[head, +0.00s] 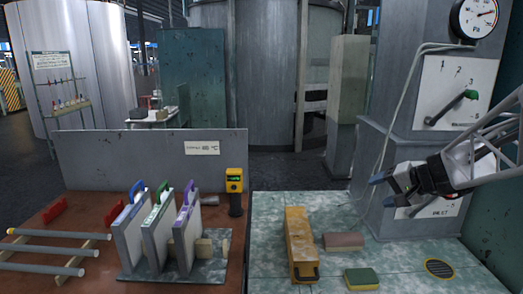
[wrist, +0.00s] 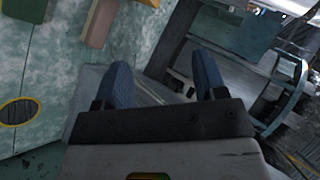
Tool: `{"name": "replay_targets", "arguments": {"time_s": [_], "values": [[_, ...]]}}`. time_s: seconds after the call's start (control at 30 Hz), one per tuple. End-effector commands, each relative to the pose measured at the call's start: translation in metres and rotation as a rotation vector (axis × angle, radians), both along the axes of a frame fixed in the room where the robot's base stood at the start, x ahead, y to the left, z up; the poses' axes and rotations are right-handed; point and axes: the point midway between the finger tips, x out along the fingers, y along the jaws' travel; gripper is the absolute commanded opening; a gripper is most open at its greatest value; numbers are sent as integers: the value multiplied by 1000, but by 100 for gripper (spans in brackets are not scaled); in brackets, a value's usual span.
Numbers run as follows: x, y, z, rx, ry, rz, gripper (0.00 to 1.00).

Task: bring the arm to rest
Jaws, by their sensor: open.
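My gripper (head: 382,189) is at the right of the head view, raised in front of the grey cabinet (head: 400,150) and above the green-white worktop (head: 330,215). Its two blue-tipped fingers point left and are apart, with nothing between them. In the wrist view my gripper (wrist: 163,70) also shows spread, empty fingers. Whether it touches the cabinet cannot be told, but nothing is held.
A yellow box (head: 299,240), a brownish block (head: 343,241) and a green-yellow sponge (head: 361,278) lie on the worktop. A lever (head: 450,108) juts from the cabinet.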

Motion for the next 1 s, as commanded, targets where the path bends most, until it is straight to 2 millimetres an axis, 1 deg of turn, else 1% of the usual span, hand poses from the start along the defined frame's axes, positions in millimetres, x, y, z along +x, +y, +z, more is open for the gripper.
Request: {"name": "replay_targets", "arguments": {"time_s": [0.03,0.1,0.17,0.2,0.27,0.3,0.43,0.6,0.8,0.9,1.0], "values": [[-15,20,0,-32,25,36,65],[-35,42,-2,-79,64,79,65],[-53,58,-4,-120,95,115,65],[-65,69,-6,-150,115,136,65],[-84,83,-8,-194,143,168,65],[-97,92,-11,-225,161,189,65],[-137,115,-18,-330,212,249,65],[-190,135,-29,-479,262,314,65],[-247,145,-41,-661,292,370,65],[-268,145,-47,-739,295,386,65],[-283,144,-51,-800,295,396,65]]}}
